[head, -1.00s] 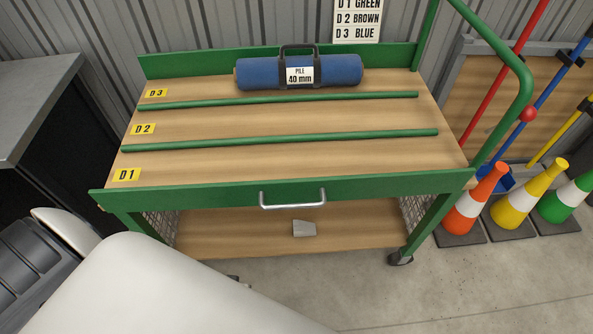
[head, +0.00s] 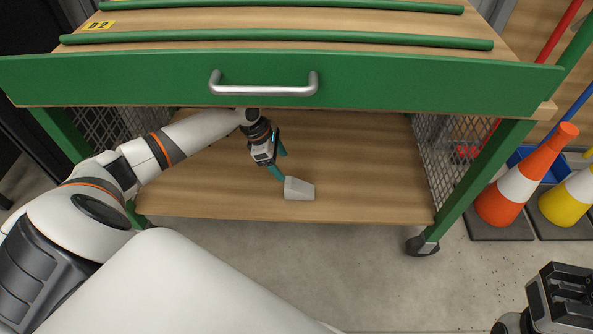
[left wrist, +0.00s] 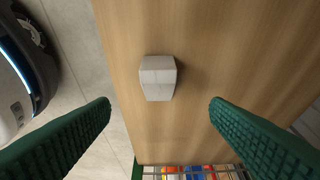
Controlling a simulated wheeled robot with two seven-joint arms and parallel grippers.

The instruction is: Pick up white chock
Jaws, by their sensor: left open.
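The white chock (head: 299,188), a small pale wedge-like block, lies on the wooden lower shelf (head: 370,180) of the green cart, near its front edge. My left gripper (head: 280,163) reaches in under the cart's top and is open, just left of and above the chock. In the left wrist view the chock (left wrist: 158,78) lies ahead of the two green fingers, in line with the gap between them (left wrist: 160,106), with nothing held. A dark gripper part, apparently my right gripper (head: 560,295), shows at the lower right corner; its jaw state is unclear.
The cart's green front panel with its metal handle (head: 263,90) hangs over the shelf. Wire mesh sides (head: 440,160) close the shelf left and right. An orange cone (head: 525,180) and a yellow cone (head: 570,200) stand to the right. The shelf around the chock is clear.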

